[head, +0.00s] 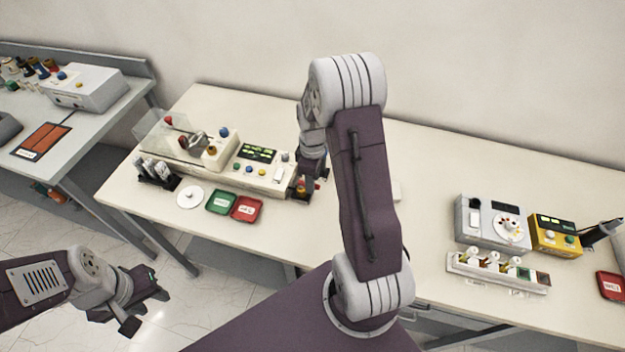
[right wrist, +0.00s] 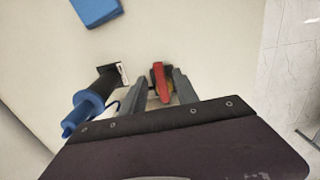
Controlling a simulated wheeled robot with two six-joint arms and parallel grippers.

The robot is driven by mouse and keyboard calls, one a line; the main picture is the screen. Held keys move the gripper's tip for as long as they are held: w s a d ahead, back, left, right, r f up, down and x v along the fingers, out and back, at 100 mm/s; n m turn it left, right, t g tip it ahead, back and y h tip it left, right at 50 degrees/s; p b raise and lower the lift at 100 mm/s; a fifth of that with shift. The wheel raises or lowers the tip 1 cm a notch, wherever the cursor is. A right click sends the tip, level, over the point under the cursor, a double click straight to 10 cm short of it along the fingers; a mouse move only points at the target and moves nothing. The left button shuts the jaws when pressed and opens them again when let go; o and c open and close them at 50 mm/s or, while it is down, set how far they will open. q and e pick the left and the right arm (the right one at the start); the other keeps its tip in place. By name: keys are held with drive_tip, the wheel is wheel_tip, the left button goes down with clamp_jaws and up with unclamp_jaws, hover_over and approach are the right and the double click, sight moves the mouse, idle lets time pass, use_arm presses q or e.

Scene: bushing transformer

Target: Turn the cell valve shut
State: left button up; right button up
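The cell valve shows as a red handle (right wrist: 161,80) with some yellow beside it in the right wrist view. In the head view its small red and yellow part (head: 302,186) sits at the right end of the long white bench device (head: 262,181). My right gripper (right wrist: 162,82) points down there, one finger on each side of the red handle. The fingers look apart, with the handle between them; firm contact is not visible. In the head view my right gripper (head: 306,180) is partly hidden by its own wrist. My left gripper (head: 146,304) is open and empty, low at the left, away from the table.
Green (head: 221,201) and red (head: 246,208) trays and a white disc (head: 190,197) lie in front of the device. A black and blue object (right wrist: 98,92) stands left of the valve in the right wrist view. Instruments (head: 492,221) stand at the table's right; its middle is mostly clear.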

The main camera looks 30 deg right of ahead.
wheel_tip(320, 180, up, 9)
drive_tip(key=shift+f+b, duration=0.2)
drive_tip(key=shift+b, duration=0.15)
drive_tip(key=shift+a, duration=0.1)
drive_tip(key=s+a+f+m+t+b, duration=0.1)
drive_tip(key=s+a+f+m, duration=0.3)
drive_tip(key=s+a+m, duration=0.4)
drive_tip(key=s+a, duration=0.3)
drive_tip(key=a, duration=0.1)
drive_tip(key=shift+s+f+m, duration=0.15)
drive_tip(key=shift+s+m, duration=0.15)
drive_tip(key=shift+s, duration=0.1)
drive_tip(key=shift+s+a, duration=0.1)
drive_tip(key=shift+s, duration=0.05)
